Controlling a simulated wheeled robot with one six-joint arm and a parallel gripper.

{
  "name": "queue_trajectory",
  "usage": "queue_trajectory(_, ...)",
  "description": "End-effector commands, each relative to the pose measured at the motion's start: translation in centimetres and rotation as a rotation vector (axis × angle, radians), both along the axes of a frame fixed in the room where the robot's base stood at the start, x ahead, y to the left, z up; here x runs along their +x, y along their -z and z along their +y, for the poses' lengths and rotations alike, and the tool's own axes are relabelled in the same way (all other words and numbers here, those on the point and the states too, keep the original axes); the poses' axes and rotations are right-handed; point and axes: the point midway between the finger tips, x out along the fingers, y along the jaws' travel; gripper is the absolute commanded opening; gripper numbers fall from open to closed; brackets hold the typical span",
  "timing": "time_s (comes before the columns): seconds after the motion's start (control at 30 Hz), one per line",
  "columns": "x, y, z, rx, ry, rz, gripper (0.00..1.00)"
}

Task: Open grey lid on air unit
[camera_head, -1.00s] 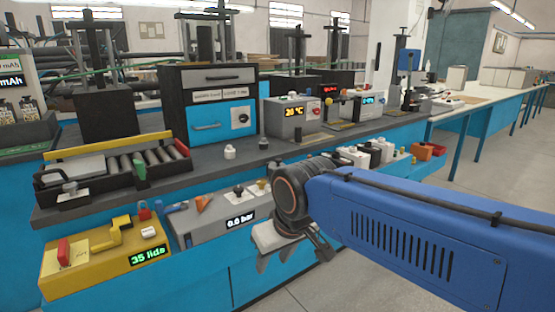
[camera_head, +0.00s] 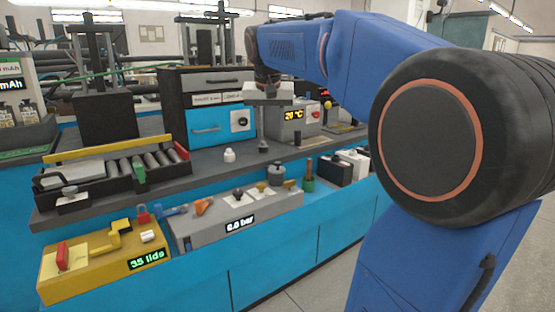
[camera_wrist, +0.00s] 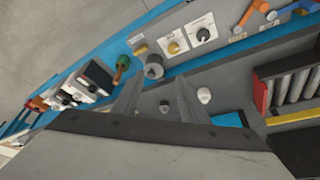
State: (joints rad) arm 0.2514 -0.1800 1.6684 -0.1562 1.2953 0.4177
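The air unit (camera_head: 222,226) is a long grey box with a "0.0 bar" display on the front shelf. On its right end stands a round grey lid-like piece with a small knob on top (camera_head: 277,175); it looks seated, and it also shows in the wrist view (camera_wrist: 153,66). Brass (camera_head: 261,186) and black (camera_head: 238,193) knobs sit left of it. My gripper (camera_head: 266,104) is above the bench, behind and higher than the unit. In the wrist view its two fingers (camera_wrist: 155,90) are apart with nothing held between them.
A white knob (camera_head: 230,155) and a dark knob (camera_head: 263,146) stand on the bench below my gripper. The black cabinet (camera_head: 207,105) is close beside my gripper.

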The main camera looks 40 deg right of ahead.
Motion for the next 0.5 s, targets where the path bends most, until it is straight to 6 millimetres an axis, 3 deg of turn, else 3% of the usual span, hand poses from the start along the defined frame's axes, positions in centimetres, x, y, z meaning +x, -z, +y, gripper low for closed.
queue_trajectory(0.2, 3.2, -2.0, -3.4, 0.0, 0.095, -0.002, 0.4)
queue_trajectory(0.37, 3.9, -2.4, -4.2, -0.002, 0.119, -0.003, 0.4)
queue_trajectory(0.5, 4.1, -1.6, -4.5, -0.001, 0.121, -0.001, 0.4)
